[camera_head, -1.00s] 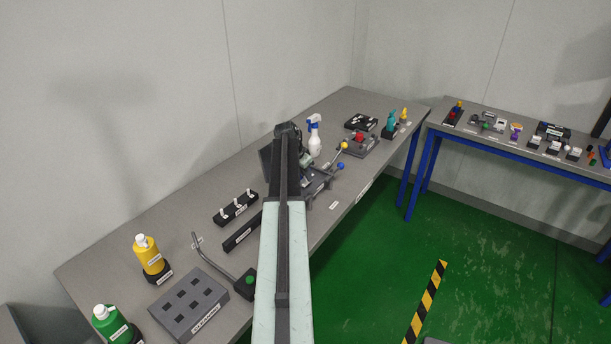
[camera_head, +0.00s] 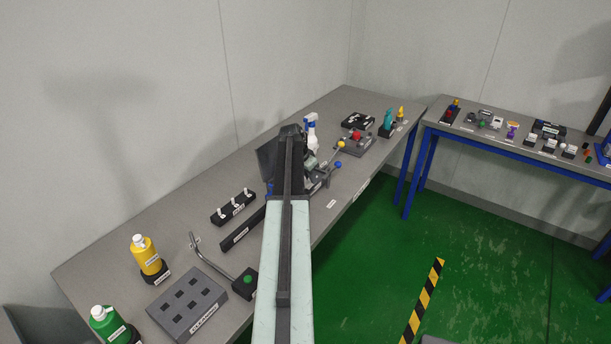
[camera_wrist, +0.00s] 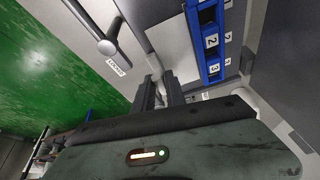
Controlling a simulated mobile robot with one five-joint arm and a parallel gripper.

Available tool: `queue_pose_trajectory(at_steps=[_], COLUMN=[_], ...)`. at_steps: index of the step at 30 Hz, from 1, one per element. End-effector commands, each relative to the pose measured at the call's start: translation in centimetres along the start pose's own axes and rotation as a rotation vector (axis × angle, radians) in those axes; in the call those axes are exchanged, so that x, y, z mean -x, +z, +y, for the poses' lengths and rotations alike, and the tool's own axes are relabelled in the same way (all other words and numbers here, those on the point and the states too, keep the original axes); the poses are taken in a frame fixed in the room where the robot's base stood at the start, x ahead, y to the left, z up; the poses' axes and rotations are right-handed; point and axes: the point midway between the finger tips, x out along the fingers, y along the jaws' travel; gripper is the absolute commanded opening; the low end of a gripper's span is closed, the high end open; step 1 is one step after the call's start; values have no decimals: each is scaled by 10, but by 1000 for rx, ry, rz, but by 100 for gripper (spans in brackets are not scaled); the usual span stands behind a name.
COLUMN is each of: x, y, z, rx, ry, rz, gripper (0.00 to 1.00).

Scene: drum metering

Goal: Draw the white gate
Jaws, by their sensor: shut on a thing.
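In the wrist view my gripper (camera_wrist: 159,84) has its two dark fingers close together on a small white piece (camera_wrist: 154,66) at their tips. I take it for the white gate's tab; most of it is hidden by the fingers. A blue strip with number labels (camera_wrist: 211,42), "2" and "3" readable, lies just to the right of the fingers. A grey lever with a round knob (camera_wrist: 108,47) stands to the upper left, beside a "LOOSE" label (camera_wrist: 116,67). In the head view my own arm covers the gripper and most of this apparatus.
On the bench (camera_head: 135,215), a white spray bottle (camera_head: 311,133) stands behind the apparatus. A yellow bottle (camera_head: 148,262), a green bottle (camera_head: 112,325) and a grey block with holes (camera_head: 187,302) are nearer. A second table (camera_head: 480,142) stands right; green floor is open between.

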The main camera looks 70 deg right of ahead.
Motion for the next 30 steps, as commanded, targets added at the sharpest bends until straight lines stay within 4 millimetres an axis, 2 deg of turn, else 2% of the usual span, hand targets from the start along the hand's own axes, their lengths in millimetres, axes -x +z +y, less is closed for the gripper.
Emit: queue_pose_trajectory(at_steps=[5, 6, 21, 26, 30], x=[-1, -1, 3, 22, 48], y=[-1, -1, -1, -2, -3], z=[3, 3, 2, 2, 2], rx=[-2, -2, 0, 1, 1], ry=[8, 8, 6, 6, 6], rz=[0, 0, -1, -1, -1], gripper=[0, 23, 23, 23, 23])
